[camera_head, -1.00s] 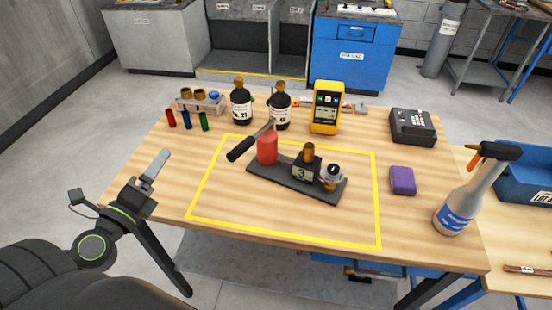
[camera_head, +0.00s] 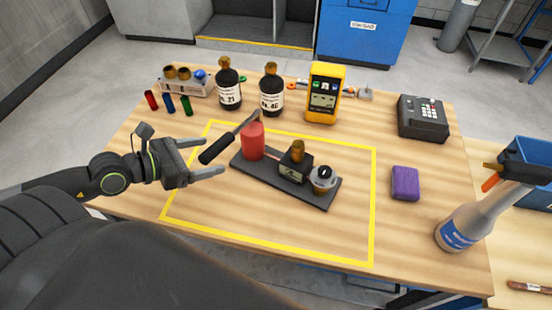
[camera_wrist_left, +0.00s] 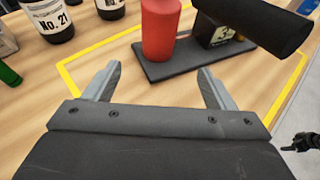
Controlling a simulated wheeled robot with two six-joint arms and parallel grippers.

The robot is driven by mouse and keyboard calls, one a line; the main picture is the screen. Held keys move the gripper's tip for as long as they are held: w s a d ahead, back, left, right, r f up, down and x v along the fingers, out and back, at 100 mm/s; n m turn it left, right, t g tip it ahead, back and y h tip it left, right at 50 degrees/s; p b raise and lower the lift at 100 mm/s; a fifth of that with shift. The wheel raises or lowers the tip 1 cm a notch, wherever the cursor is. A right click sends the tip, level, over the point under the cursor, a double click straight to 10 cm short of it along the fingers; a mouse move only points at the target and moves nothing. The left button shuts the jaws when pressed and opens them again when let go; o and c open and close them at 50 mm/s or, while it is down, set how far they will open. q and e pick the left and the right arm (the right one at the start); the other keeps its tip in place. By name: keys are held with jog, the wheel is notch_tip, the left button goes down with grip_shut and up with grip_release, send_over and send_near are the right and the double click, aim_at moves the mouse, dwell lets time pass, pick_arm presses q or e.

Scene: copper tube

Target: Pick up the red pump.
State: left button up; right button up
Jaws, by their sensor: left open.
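The red pump (camera_head: 252,142) is an upright red cylinder on a dark base plate (camera_head: 322,197), with a long black-handled lever (camera_head: 217,149) sticking out to the left. A dark block with a brass top (camera_head: 295,162) and a small round gauge (camera_head: 323,178) stand on the same plate. My left gripper (camera_head: 204,158) is open and empty, just left of the pump, with its fingers pointing toward it. In the left wrist view the red cylinder (camera_wrist_left: 160,30) is ahead, beyond the open fingers, and the black handle (camera_wrist_left: 262,28) reaches over from the right.
A yellow outline (camera_head: 373,210) surrounds the plate on the wooden table. Two dark bottles (camera_head: 228,92) and a yellow meter (camera_head: 324,93) stand behind. Small red, blue and green vials (camera_head: 186,106) are at the left. A purple block (camera_head: 405,184) and a spray bottle (camera_head: 465,226) are at the right.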

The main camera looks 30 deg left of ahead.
aim_at(243, 148)
pick_arm(q)
jog(key=b+x, duration=0.1)
jog(key=x, duration=0.6)
jog(key=shift+b, duration=0.3)
jog(key=shift+x, duration=3.35)
jog(key=shift+w+a+r, duration=0.1)
jog(key=shift+r, duration=0.05)
pick_arm(e)
jog(key=shift+w+d+f, duration=0.1)
jog(key=shift+w+f, duration=0.3)
jog(key=shift+w, duration=0.25)
jog(key=shift+w+d+f, duration=0.1)
jog(key=shift+w+f, duration=0.3)
jog(key=shift+w, duration=0.2)
pick_arm(q)
grip_shut()
jog(key=shift+w+r, duration=0.1)
jog(key=shift+r, duration=0.15)
pick_arm(e)
jog(key=shift+a, duration=0.1)
